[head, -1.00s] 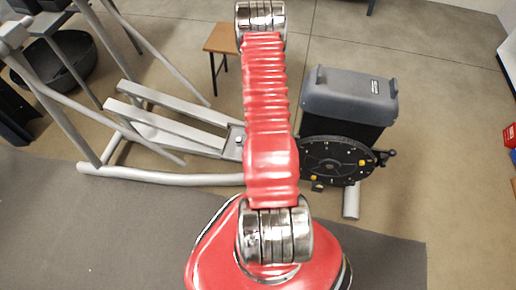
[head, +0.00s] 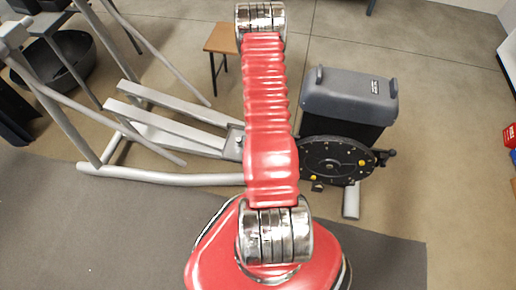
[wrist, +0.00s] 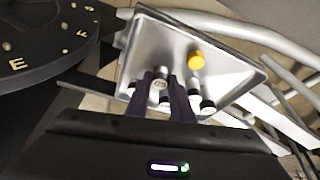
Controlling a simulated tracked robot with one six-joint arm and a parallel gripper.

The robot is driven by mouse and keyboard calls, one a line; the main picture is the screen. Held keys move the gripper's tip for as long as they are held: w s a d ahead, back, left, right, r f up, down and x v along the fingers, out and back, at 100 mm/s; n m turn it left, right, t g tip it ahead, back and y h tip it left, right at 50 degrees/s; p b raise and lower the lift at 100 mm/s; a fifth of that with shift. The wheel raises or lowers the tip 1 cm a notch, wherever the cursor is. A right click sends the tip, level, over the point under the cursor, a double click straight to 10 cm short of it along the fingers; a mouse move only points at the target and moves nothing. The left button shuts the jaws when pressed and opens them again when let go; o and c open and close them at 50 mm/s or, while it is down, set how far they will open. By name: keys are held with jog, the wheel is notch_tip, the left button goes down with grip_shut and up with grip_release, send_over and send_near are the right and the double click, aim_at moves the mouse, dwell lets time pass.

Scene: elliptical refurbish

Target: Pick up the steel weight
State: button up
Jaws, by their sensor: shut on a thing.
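In the wrist view my gripper (wrist: 162,78) points into a shallow grey metal tray (wrist: 226,71). Its two dark fingers are closed about a small silver cylinder, the steel weight (wrist: 160,88), which has a round marked face. The fingers hide its sides, and I cannot tell whether it still touches the tray. In the head view my red arm covers the middle, and neither gripper nor weight shows there.
A black lettered dial (wrist: 40,40) is at upper left. The elliptical's grey housing (head: 350,95) stands right of my arm; a brown stool (head: 222,38) is behind.

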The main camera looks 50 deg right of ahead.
grip_shut()
jog(key=shift+r, duration=0.1)
notch_tip(320, 180, up, 10)
dwell(0.9)
dwell(0.5)
